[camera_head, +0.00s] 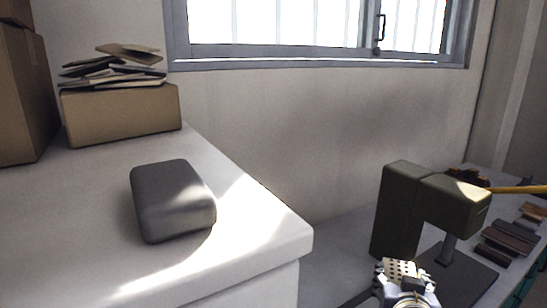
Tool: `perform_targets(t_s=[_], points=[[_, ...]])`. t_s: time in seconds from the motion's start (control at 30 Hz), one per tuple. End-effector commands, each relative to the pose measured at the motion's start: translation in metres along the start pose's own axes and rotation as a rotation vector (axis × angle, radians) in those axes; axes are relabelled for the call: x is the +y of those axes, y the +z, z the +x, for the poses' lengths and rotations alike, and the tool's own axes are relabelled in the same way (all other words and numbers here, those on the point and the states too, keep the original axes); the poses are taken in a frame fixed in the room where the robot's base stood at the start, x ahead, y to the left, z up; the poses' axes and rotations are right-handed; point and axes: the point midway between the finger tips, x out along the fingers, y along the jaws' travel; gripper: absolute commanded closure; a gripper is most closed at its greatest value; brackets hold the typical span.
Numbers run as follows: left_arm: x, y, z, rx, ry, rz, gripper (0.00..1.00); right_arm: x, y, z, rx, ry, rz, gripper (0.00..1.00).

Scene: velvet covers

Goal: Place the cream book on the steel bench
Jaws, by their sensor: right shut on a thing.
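My right gripper (404,284) shows at the bottom edge, right of centre, in front of the grey bench. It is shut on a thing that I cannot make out. A small cream, dotted surface shows at its tip, and I cannot tell whether it is part of the gripper. No cream book can be clearly made out. The grey bench (335,254), which looks like the steel bench, runs along the wall at the lower right. My left gripper is not in view.
A green-black machine (398,212) stands on the bench close behind my right gripper. Several dark and brown flat pieces (510,237) lie right of it. A white counter (262,232) at left bears a grey rounded block (172,200) and a cardboard box (122,112) topped with flat pieces.

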Motion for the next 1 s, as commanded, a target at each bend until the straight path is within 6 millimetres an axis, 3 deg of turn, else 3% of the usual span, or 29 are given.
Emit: perform_targets(t_s=[0.1,0.4,1.0], points=[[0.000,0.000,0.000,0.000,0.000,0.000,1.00,-0.024,-0.023,-0.022,0.008,-0.130,-0.048,0.70],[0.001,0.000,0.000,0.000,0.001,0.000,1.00,-0.054,-0.045,-0.058,0.002,-0.314,-0.126,0.70],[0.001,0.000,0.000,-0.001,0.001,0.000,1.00,-0.058,-0.042,-0.061,-0.005,-0.337,-0.135,0.70]])
